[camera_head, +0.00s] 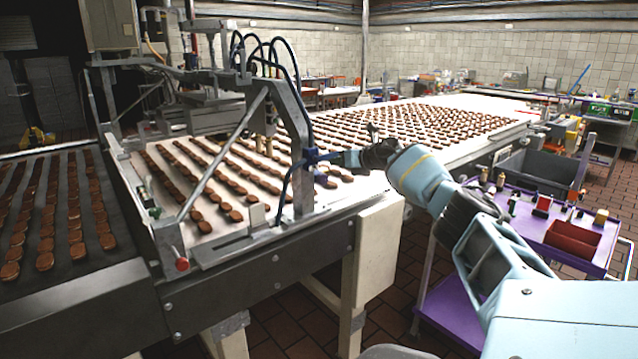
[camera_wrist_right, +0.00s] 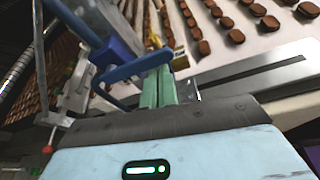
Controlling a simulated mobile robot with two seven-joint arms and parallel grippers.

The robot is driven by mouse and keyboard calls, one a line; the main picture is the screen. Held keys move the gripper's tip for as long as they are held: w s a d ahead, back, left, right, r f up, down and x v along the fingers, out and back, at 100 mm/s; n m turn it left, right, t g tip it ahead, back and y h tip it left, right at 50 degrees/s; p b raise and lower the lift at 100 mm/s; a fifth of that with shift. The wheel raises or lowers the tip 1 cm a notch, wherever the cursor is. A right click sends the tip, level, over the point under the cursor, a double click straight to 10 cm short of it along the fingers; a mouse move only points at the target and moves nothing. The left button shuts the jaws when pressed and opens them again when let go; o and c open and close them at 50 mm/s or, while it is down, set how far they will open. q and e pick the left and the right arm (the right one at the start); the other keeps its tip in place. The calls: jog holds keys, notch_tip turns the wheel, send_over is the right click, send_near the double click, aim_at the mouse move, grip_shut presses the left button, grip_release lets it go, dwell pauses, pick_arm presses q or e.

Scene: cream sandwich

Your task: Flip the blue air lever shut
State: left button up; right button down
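The blue air lever (camera_head: 312,157) sits on the grey metal post of the machine frame, by a blue hose. In the right wrist view the lever (camera_wrist_right: 135,69) is a blue bar reaching from a blue valve block (camera_wrist_right: 104,52) across the ends of my fingers. My right gripper (camera_head: 338,158) comes in from the right at the lever's height. Its two green fingers (camera_wrist_right: 157,88) lie side by side with no clear gap, right at the lever. Touch is hard to confirm. Nothing shows held between them. My left gripper is not in view.
The conveyor (camera_head: 225,245) carries rows of brown biscuits under the machine frame. A pale box (camera_head: 378,250) hangs on its near side. A purple cart (camera_head: 535,232) with a red bin (camera_head: 573,238) stands at the right, beside my arm.

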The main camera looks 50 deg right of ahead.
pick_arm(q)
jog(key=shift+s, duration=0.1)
pick_arm(e)
jog(key=shift+r, duration=0.1)
dwell(0.3)
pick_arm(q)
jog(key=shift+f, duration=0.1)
